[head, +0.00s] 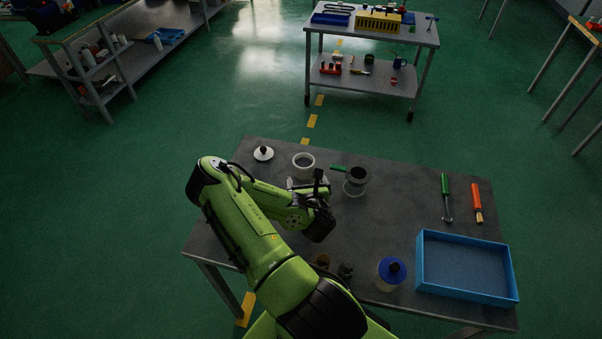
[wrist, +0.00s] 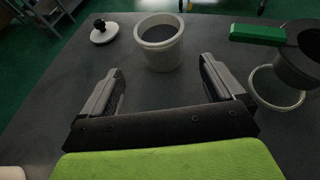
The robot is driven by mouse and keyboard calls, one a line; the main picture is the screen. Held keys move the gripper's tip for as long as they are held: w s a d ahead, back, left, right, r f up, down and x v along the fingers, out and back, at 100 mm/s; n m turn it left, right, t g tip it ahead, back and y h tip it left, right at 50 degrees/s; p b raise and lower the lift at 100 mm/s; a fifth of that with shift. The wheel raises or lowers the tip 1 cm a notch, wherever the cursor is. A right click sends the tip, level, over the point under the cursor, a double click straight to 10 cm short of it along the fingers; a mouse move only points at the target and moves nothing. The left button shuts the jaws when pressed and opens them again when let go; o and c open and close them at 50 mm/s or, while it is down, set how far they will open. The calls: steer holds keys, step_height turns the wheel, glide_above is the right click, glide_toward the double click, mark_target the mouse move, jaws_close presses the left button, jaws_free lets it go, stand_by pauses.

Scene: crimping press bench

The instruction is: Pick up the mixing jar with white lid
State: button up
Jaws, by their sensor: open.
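The mixing jar (head: 304,166) is a white, open-topped cylinder near the far edge of the bench. It stands upright in the wrist view (wrist: 160,48), and its inside looks dark. A white lid with a black knob (head: 264,154) lies apart on the bench, left of the jar; it also shows in the wrist view (wrist: 104,34). My gripper (head: 306,183) is on the near side of the jar. In the wrist view my gripper (wrist: 161,72) is open and empty, its fingers pointing toward the jar. The jar stands just beyond the fingertips, apart from them.
Right of the jar, a dark cup with a green handle (head: 357,174) sits over a pale ring (wrist: 276,92). A blue-lidded jar (head: 391,273), a blue tray (head: 465,296), a green-handled tool (head: 446,190) and an orange brush (head: 476,198) lie further right.

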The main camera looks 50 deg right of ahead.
mark_target(302, 163)
steer(key=b+x, duration=0.2)
steer(key=x, duration=0.8)
steer(key=shift+s+d+f, duration=0.1)
steer(key=shift+s, duration=0.1)
steer(key=c, duration=1.2)
